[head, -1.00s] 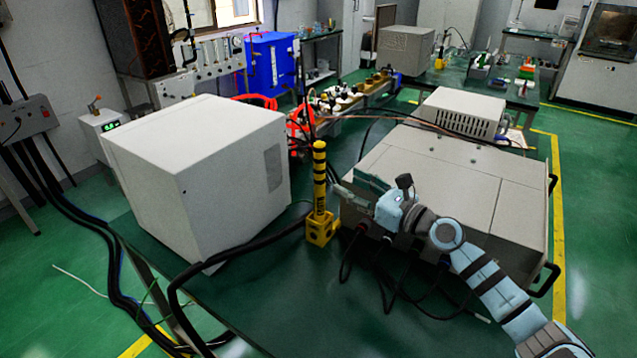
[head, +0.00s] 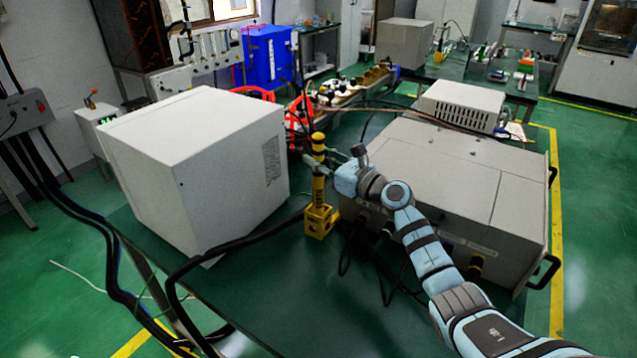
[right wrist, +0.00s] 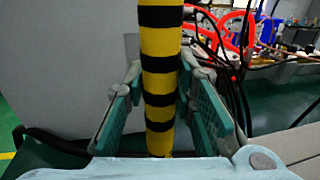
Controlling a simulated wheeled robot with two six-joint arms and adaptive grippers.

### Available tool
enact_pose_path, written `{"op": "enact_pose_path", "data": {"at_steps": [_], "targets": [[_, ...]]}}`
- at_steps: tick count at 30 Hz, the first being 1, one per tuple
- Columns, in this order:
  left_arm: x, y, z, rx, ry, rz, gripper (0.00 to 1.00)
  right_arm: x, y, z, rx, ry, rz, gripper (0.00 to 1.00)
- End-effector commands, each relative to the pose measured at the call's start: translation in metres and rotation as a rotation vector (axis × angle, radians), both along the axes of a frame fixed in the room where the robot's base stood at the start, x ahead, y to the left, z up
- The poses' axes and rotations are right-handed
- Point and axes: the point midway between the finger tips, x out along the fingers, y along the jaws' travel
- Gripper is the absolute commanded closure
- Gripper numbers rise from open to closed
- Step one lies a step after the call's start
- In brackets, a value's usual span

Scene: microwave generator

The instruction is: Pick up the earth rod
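The earth rod (head: 318,186) is yellow with black bands and stands upright in a yellow base (head: 319,223) on the green table. In the right wrist view the rod (right wrist: 160,70) runs vertically between the finger pads. My right gripper (head: 324,160) is at the upper part of the rod. Its two green-padded fingers (right wrist: 160,108) are spread on either side of the rod, and no firm grip shows. The base is outside the right wrist view. My left gripper is not in view.
A large white box (head: 195,170) stands left of the rod and a wide grey cabinet (head: 455,190) right of it. Black cables (head: 235,245) cross the table near the base. Red coiled leads (head: 298,115) lie behind. Bare table (head: 300,295) shows in front.

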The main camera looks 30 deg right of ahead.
Motion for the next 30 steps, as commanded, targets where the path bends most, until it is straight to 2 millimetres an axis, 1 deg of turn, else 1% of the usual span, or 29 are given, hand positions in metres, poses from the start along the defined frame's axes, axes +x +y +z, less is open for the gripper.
{"op": "enact_pose_path", "data": {"at_steps": [1, 3, 15, 17, 18, 20, 23, 27, 30], "targets": [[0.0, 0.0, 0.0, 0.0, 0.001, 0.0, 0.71, 0.0, 0.0, 0.0, 0.0, 0.0, 0.0, 0.89], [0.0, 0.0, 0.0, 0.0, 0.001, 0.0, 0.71, 0.0, 0.0, 0.0, 0.0, 0.0, 0.0, 1.0], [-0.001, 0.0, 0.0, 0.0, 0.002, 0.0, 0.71, 0.0, 0.0, 0.001, 0.0, -0.001, 0.0, 1.0], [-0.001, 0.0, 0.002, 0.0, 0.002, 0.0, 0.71, 0.0, 0.0, 0.004, 0.0, -0.001, 0.0, 1.0], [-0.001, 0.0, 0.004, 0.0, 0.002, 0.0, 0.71, 0.0, 0.0, 0.008, -0.001, -0.003, 0.0, 1.0], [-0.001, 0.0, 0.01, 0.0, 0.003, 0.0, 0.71, 0.0, 0.0, 0.019, -0.002, -0.003, 0.0, 1.0], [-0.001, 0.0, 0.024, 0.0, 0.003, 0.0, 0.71, 0.0, -0.001, 0.049, -0.003, -0.005, 0.0, 1.0], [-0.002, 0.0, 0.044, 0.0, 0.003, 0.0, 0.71, 0.0, 0.0, 0.103, -0.003, -0.007, 0.0, 1.0], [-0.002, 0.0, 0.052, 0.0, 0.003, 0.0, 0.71, 0.0, -0.001, 0.14, -0.002, -0.008, -0.001, 1.0]]}}
